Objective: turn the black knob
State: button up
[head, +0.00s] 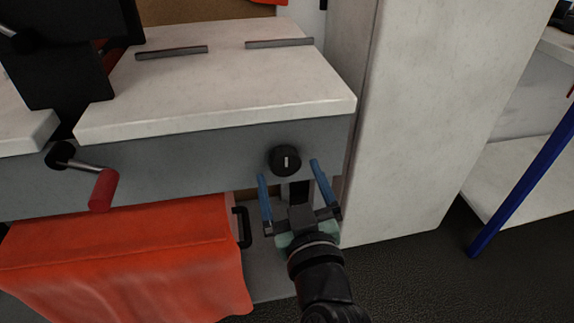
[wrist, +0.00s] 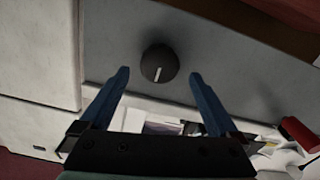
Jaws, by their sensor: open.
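The black knob (head: 285,161) is a round dial with a white line, set on the grey front panel (head: 200,160) below the white worktop. In the head view its white line stands about upright. My gripper (head: 288,178) is open, its two blue fingers spread wide and pointing up at the panel, just below and to either side of the knob. In the wrist view the knob (wrist: 159,64) sits slightly above and between the fingertips (wrist: 160,73), with nothing between the fingers. I see no finger touching the knob; the remaining distance is hard to judge.
A crank with a red handle (head: 103,189) sticks out from the panel at left. An orange cloth (head: 120,262) hangs below it, near a black drawer handle (head: 243,227). A pale wall-like column (head: 415,110) stands close at right. A blue post (head: 520,180) is farther right.

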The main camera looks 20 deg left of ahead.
aim_at(288, 166)
jog(key=shift+x, duration=1.55)
jog(key=c, duration=1.4)
jog(key=shift+o, duration=0.2)
jog(key=shift+m, duration=0.3)
jog(key=m+p, duration=0.3)
jog(key=m, duration=0.2)
jog(key=shift+d+m, duration=0.15)
jog(key=shift+m, duration=0.15)
jog(key=m+p, duration=0.2)
jog(key=m, duration=0.3)
jog(key=shift+w+f+m, duration=0.1)
jog(key=shift+m, duration=0.3)
